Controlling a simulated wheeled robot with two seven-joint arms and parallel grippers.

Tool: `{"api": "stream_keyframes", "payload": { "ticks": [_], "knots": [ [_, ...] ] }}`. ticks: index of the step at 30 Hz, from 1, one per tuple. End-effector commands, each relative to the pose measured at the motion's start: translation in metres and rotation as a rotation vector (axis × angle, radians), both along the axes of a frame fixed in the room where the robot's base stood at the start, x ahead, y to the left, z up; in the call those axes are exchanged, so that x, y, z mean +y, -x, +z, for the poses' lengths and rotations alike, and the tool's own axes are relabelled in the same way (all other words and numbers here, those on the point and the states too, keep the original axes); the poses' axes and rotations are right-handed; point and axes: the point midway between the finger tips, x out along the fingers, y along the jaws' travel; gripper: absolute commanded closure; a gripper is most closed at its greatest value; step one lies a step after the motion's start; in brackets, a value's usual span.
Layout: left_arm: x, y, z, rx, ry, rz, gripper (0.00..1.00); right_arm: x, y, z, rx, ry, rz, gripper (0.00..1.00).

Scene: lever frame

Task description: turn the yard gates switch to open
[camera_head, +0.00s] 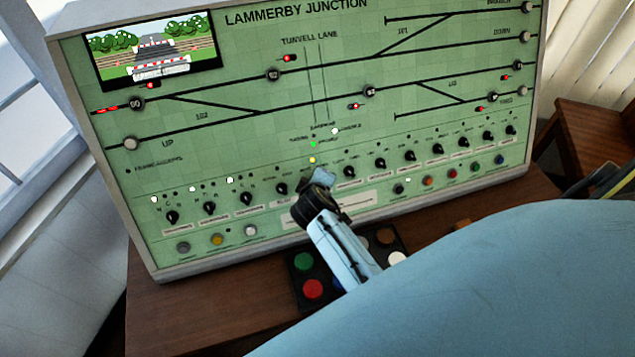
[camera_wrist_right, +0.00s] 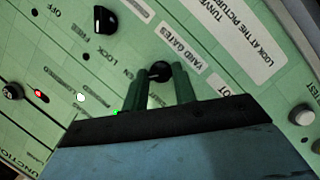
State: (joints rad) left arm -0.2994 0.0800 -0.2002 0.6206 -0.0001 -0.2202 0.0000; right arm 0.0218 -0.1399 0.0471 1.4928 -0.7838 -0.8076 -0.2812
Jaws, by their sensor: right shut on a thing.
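The yard gates switch (camera_wrist_right: 158,72) is a black knob on the green panel, beside the "YARD GATES" label (camera_wrist_right: 181,45) in the right wrist view. My right gripper (camera_wrist_right: 161,82) is shut on it, with one finger on each side. Fingers hide part of the lettering under the knob, and I cannot tell which way its pointer faces. In the head view my right gripper (camera_head: 318,190) is at the panel's lower row of knobs and covers the switch. My left gripper is not in view.
The panel (camera_head: 200,150) stands on a brown wooden desk (camera_head: 190,310). Similar black knobs sit on both sides of my gripper. A button box (camera_head: 303,262) with coloured buttons lies below it. A screen (camera_head: 155,50) shows a road with red-and-white barriers across it.

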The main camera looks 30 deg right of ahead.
Motion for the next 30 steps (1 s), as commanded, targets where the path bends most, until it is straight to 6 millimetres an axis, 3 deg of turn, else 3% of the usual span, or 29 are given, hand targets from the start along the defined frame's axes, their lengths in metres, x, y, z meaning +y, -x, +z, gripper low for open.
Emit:
{"api": "stream_keyframes", "payload": {
  "ticks": [5,6,10,22,30],
  "knots": [
    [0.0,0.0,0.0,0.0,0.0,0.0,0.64,0.001,0.0,0.0,-0.003,-0.005,0.0,0.95],
    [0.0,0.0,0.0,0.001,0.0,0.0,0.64,0.001,0.0,0.0,-0.003,-0.005,0.0,0.68],
    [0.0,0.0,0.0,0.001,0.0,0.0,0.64,0.001,0.0,0.0,-0.002,-0.003,0.0,0.51],
    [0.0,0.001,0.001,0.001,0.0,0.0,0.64,0.004,0.004,0.004,0.0,-0.001,0.001,0.51],
    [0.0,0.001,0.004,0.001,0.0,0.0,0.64,0.024,0.033,0.031,-0.002,-0.004,0.0,0.51]
  ]
}}
